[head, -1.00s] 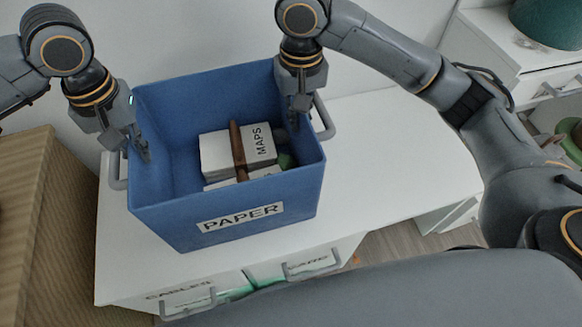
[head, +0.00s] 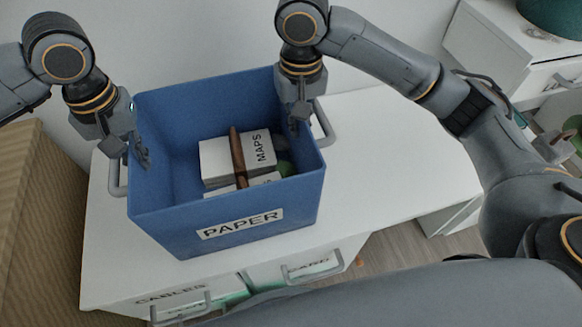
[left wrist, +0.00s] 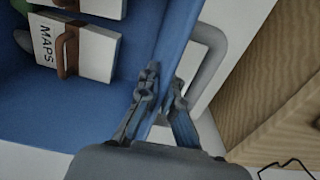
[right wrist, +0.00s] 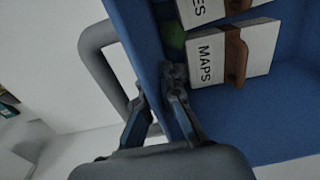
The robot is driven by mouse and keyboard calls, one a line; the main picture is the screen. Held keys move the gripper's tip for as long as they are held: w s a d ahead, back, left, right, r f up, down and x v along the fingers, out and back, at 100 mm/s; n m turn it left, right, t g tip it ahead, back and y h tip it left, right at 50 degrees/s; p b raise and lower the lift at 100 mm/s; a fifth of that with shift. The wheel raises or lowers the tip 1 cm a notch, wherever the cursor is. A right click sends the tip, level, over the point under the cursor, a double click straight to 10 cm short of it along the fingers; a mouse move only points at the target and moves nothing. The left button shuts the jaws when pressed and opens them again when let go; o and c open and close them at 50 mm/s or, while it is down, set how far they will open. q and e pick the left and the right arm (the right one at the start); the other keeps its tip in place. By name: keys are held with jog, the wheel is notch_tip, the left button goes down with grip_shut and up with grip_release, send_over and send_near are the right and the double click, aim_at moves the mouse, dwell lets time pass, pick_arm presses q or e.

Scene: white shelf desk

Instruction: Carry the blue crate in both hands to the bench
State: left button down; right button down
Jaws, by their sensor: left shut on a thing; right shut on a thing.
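The blue crate (head: 175,225), labelled PAPER, is upright in the middle of the head view, over a white desk top (head: 390,150). I cannot tell whether it touches the desk. My left gripper (head: 132,150) is shut on its left wall, beside a grey side handle; the left wrist view shows the fingers (left wrist: 160,98) astride the rim. My right gripper (head: 297,115) is shut on the right wall, and the right wrist view shows its fingers (right wrist: 160,98) astride that rim. Inside lie white boxes, one marked MAPS (head: 222,158), a brown item and something green.
Drawers, one labelled CABLES (head: 172,298), front the desk, with grey handles sticking out. A tan ribbed box (head: 30,200) stands at the left. A white cabinet (head: 500,60) is at the upper right. The desk top right of the crate is clear.

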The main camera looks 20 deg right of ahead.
pick_arm(q)
jog(key=c, duration=1.9)
grip_release()
jog(key=shift+a+f, duration=0.15)
jog(key=shift+f, duration=0.05)
pick_arm(e)
jog(key=c, duration=1.9)
grip_release()
jog(key=shift+d+f, duration=0.15)
pick_arm(q)
jog(key=o, duration=0.4)
jog(key=shift+r, duration=0.1)
pick_arm(e)
jog(key=o, duration=0.4)
pick_arm(q)
notch_tip(320, 180, up, 12)
jog(key=shift+f, duration=0.15)
pick_arm(e)
notch_tip(320, 180, up, 12)
jog(key=shift+r, duration=0.1)
